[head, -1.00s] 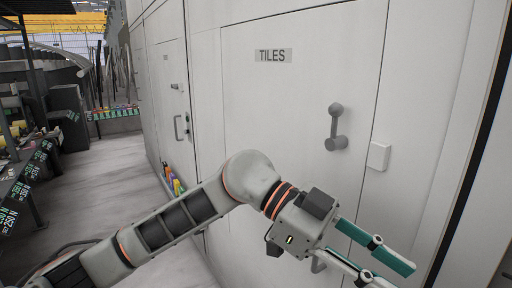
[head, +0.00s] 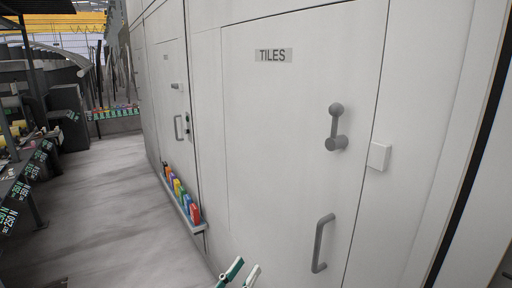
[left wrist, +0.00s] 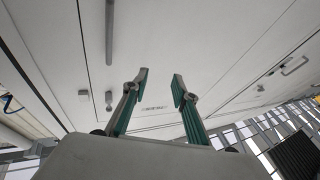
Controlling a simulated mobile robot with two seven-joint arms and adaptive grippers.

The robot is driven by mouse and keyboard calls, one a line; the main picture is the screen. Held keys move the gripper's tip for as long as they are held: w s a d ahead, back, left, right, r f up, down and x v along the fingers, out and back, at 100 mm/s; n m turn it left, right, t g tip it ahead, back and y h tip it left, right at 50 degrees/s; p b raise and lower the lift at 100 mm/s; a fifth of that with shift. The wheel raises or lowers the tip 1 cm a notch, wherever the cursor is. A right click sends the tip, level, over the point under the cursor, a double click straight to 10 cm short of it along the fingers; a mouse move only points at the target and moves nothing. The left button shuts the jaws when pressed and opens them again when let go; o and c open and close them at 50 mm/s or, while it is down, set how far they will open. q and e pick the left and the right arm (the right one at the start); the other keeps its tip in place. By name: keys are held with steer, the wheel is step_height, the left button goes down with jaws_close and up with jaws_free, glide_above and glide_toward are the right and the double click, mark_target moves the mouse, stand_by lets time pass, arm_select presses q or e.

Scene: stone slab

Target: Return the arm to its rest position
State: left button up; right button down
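My left gripper (head: 241,274) shows only by its teal and grey fingertips at the bottom edge of the head view, in front of the white wall. In the left wrist view its two fingers (left wrist: 160,78) stand apart with a gap between them, and nothing is held. The rest of the left arm is out of the head view. My right gripper is in neither view.
A white door with a TILES sign (head: 273,55), a grey lever (head: 336,127) and a bar handle (head: 322,243) fills the right. A ledge with coloured bottles (head: 179,190) runs along the wall. Grey floor (head: 100,205) is open at left; a dark rack (head: 14,165) stands beyond.

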arm_select(q)
steer(key=s+a+f+n+g+y, duration=0.1)
steer(key=s+a+f+y, duration=0.25)
steer(key=f, duration=0.45)
steer(key=s+a+f+n+g+y, duration=0.1)
steer(key=s+a+f+y, duration=0.15)
steer(key=a+f, duration=0.4)
steer(key=s+a+f+g+y, duration=0.1)
steer(key=s+a+f+g, duration=0.1)
steer(key=s+f, duration=0.5)
steer(key=s+a+f+m+g+y, duration=0.1)
steer(key=s+a+f, duration=0.4)
steer(key=f, duration=0.5)
steer(key=shift+s+g+y, duration=0.7)
steer(key=shift+s+g, duration=0.2)
steer(key=shift+g, duration=0.3)
steer(key=shift+a+r, duration=0.1)
